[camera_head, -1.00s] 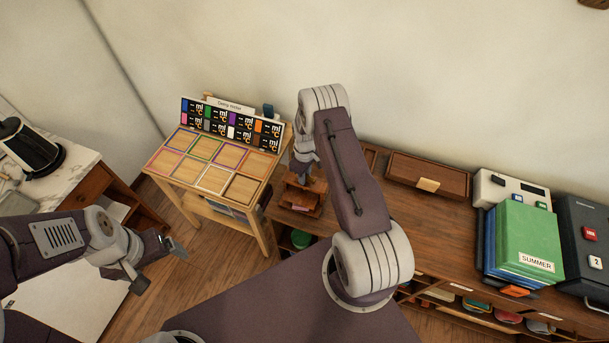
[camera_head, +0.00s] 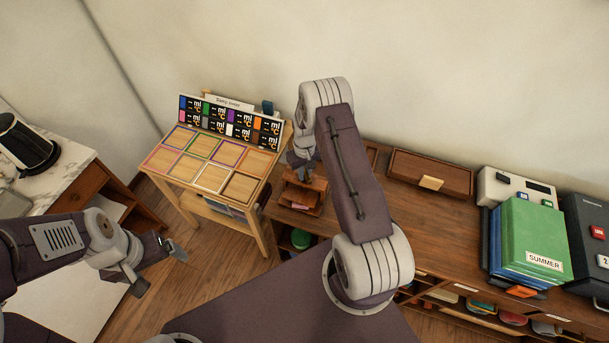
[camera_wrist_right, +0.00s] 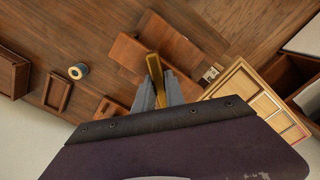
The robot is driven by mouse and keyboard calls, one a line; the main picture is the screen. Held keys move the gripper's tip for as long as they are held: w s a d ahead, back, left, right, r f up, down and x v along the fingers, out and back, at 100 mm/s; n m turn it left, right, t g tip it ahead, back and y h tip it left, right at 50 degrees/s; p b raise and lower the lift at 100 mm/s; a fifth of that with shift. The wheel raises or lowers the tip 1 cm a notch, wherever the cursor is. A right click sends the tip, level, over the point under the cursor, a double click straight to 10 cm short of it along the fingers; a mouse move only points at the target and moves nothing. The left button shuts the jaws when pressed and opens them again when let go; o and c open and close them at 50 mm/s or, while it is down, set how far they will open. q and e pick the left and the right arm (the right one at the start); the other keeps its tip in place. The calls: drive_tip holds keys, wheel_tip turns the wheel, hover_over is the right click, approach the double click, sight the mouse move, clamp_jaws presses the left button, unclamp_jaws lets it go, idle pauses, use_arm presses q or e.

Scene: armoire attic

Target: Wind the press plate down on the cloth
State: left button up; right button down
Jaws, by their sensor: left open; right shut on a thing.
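The small wooden press (camera_head: 303,196) stands at the left end of the long wooden cabinet, and its wood also shows in the right wrist view (camera_wrist_right: 173,41). My right gripper (camera_wrist_right: 158,84) is shut on a brass-coloured bar (camera_wrist_right: 153,64) above the press wood; in the head view the gripper (camera_head: 301,172) is over the press, partly hidden by its wrist. A small pinkish patch (camera_head: 300,207) low in the press may be the cloth; the plate's height over it cannot be told. My left gripper (camera_head: 170,247) is open and empty, away from the press.
A wooden tray (camera_head: 430,175), green binders (camera_head: 533,240) and dark cases (camera_head: 588,235) sit to the right on the cabinet (camera_head: 430,210).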

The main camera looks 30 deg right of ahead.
drive_tip(key=m+b, duration=0.2)
drive_tip(key=m, duration=0.4)
drive_tip(key=m+b, duration=0.1)
drive_tip(key=m, duration=0.3)
drive_tip(key=m+b, duration=0.1)
drive_tip(key=m, duration=0.2)
drive_tip(key=shift+m, duration=0.3)
drive_tip(key=m+b, duration=0.1)
drive_tip(key=m, duration=0.2)
drive_tip(key=shift+m, duration=0.4)
drive_tip(key=m, duration=0.7)
drive_tip(key=shift+b, duration=0.35)
drive_tip(key=shift+m, duration=1.8)
drive_tip(key=shift+r, duration=0.1)
